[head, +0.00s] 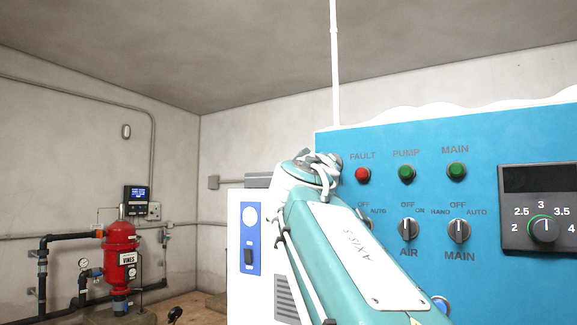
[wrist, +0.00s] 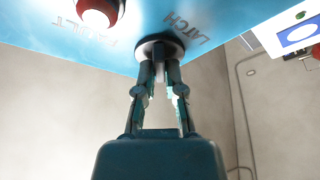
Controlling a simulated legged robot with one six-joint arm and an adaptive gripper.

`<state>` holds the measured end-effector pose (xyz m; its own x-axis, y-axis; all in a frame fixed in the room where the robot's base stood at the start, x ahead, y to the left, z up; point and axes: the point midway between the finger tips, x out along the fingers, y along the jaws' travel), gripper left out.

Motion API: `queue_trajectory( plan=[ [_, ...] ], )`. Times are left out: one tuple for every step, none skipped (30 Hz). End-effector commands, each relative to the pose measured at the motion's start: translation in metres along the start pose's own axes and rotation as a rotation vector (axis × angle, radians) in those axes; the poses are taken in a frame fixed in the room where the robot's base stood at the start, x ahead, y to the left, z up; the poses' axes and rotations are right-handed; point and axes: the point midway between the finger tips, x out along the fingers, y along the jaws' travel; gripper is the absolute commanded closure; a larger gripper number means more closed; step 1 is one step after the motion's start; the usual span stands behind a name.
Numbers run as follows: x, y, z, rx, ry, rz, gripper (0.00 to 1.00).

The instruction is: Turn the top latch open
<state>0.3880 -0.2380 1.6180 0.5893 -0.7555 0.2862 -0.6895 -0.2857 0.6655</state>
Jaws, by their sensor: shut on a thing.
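The top latch (wrist: 158,47) shows in the wrist view as a round grey piece on the blue panel, beside the upside-down word LATCH. My gripper (wrist: 159,76) is shut on the latch, one finger on each side of it. The fingers hide most of the gripped part, so I cannot tell how far it is turned. In the head view my arm covers the latch and most of my gripper, at the upper left edge of the blue panel (head: 420,165).
A red FAULT lamp (head: 362,174) sits close to the right of my wrist; it also shows in the wrist view (wrist: 98,12). Green PUMP (head: 406,173) and MAIN (head: 457,171) lamps, switches and a dial (head: 543,229) are further right. A white cabinet (head: 250,235) stands left.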

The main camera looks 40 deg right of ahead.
Motion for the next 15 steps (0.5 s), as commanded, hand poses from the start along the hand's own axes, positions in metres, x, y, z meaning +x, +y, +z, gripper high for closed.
queue_trajectory(
  plan=[
    [0.0003,-0.0003,-0.0003,-0.032,0.002,-0.015,1.00],
    [0.0003,-0.0003,-0.0005,-0.054,0.002,-0.024,1.00],
    [0.0003,-0.0002,-0.0007,-0.082,0.003,-0.036,1.00],
    [0.0003,-0.0002,-0.0007,-0.102,0.003,-0.045,1.00],
    [0.0003,-0.0003,-0.0006,-0.123,0.002,-0.054,1.00],
    [0.0004,-0.0004,-0.0005,-0.152,0.002,-0.066,1.00],
    [0.0004,-0.0004,-0.0004,-0.174,0.001,-0.075,1.00],
    [0.0005,-0.0003,-0.0004,-0.195,0.001,-0.084,1.00],
    [0.0005,-0.0001,-0.0005,-0.223,0.001,-0.095,1.00],
    [0.0006,-0.0001,-0.0004,-0.245,0.001,-0.104,1.00],
    [0.0006,-0.0003,-0.0004,-0.266,0.001,-0.113,1.00],
    [0.0007,-0.0004,-0.0005,-0.295,0.001,-0.125,1.00],
    [0.0007,-0.0004,-0.0006,-0.316,0.002,-0.134,1.00],
    [0.0006,-0.0003,-0.0008,-0.337,0.002,-0.143,1.00],
    [0.0007,-0.0004,-0.0006,-0.366,0.001,-0.155,1.00]
  ],
)
